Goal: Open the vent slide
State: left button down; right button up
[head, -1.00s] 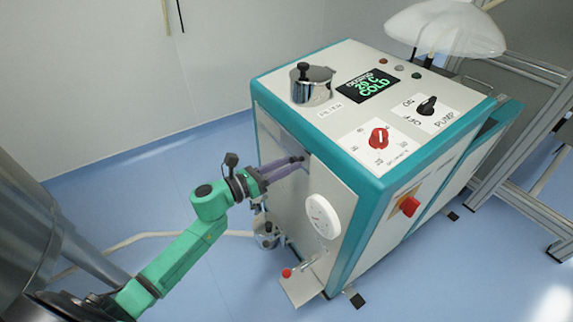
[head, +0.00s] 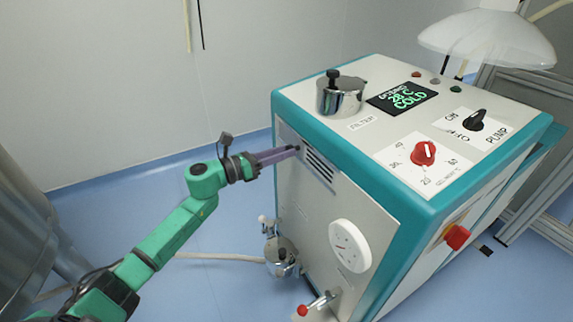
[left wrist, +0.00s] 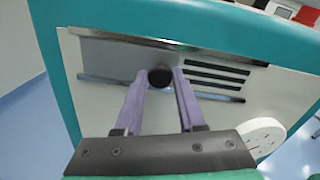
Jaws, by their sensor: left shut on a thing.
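The vent slide (left wrist: 108,57) is a flat grey plate in rails on the side panel of the teal-and-white machine. It has a round black knob (left wrist: 160,77) near its right end. To the right of the knob, several dark vent slots (left wrist: 216,76) are uncovered; they also show in the head view (head: 320,166). My left gripper (head: 294,151), with purple fingers, reaches the panel from the left and is shut on the knob, one finger on each side in the left wrist view (left wrist: 160,80). My right gripper is not in view.
A white dial gauge (head: 350,246) and a red-tipped valve lever (head: 304,309) are lower on the same panel. A metal pot (head: 340,95), red dial (head: 424,153) and pump switch (head: 475,121) sit on top.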

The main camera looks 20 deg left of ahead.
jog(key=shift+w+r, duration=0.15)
pick_arm(q)
jog(key=c, duration=0.5)
grip_release()
jog(key=shift+a, duration=0.1)
jog(key=v, duration=1.4)
jog(key=shift+s, duration=0.3)
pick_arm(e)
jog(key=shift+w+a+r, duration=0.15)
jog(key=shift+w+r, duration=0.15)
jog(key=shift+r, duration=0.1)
